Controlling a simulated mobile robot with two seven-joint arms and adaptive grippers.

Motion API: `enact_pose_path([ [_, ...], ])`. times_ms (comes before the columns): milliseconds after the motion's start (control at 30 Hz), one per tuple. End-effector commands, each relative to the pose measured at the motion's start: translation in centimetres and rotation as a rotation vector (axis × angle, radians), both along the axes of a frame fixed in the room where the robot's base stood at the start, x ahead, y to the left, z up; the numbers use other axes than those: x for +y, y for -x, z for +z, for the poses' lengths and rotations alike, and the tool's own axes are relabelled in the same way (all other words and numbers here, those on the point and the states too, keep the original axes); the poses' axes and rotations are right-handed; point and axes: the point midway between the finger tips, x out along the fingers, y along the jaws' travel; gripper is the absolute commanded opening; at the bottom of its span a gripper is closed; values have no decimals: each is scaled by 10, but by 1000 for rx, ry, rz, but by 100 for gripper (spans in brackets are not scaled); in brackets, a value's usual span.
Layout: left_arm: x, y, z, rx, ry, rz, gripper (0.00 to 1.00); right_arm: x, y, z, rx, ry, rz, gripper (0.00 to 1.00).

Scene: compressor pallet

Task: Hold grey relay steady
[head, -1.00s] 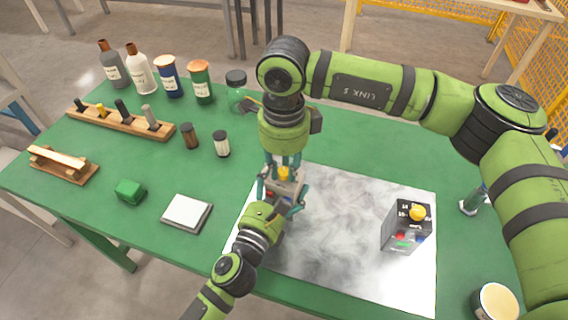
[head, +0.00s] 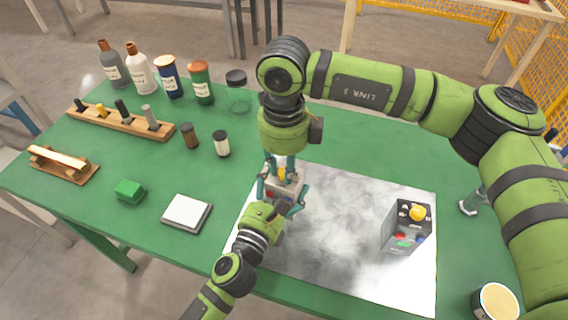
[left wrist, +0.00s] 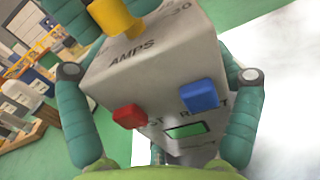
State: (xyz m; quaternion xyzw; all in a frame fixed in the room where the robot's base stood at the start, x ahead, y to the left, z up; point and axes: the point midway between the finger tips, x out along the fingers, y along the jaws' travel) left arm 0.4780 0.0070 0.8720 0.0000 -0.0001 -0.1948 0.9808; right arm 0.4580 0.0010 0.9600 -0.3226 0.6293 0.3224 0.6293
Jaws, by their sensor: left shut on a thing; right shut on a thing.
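The grey relay (head: 287,186) is a light box with a yellow knob (left wrist: 116,17), seen large in the left wrist view (left wrist: 150,75). It has a red, a blue and a green button and the word AMPS. My left gripper (head: 283,200) is shut on the relay, one finger along each side. My right gripper (head: 283,172) comes down from above and is shut on the yellow knob, its fingers at the knob's sides. The relay's underside is hidden by my left gripper, so I cannot tell whether it touches the sheet.
A darker box with a yellow knob (head: 407,228) stands on the marbled sheet (head: 330,240). A white pad (head: 187,212), a green block (head: 130,190) and a wooden peg rack (head: 120,122) lie to the left. Several bottles line the back left. A cup (head: 495,302) sits front right.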

Motion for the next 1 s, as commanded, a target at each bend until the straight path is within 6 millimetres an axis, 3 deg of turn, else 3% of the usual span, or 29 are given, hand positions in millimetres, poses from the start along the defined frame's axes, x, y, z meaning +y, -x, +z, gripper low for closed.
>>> enact_pose_path([
  [233,-1,0,0,0,0,-2,42,1,1,0,1,-3,3,0],
  [267,-1,0,0,0,0,-2,42,1,1,0,1,-3,3,28],
  [300,-1,0,0,0,0,-2,42,1,1,0,1,-3,3,44],
  [333,-1,0,0,0,0,-2,42,1,1,0,0,-3,3,48],
  [733,0,0,0,0,0,-1,42,0,0,5,-2,-1,2,48],
  [1000,0,0,0,0,0,-1,42,1,0,54,-5,-1,2,48],
])
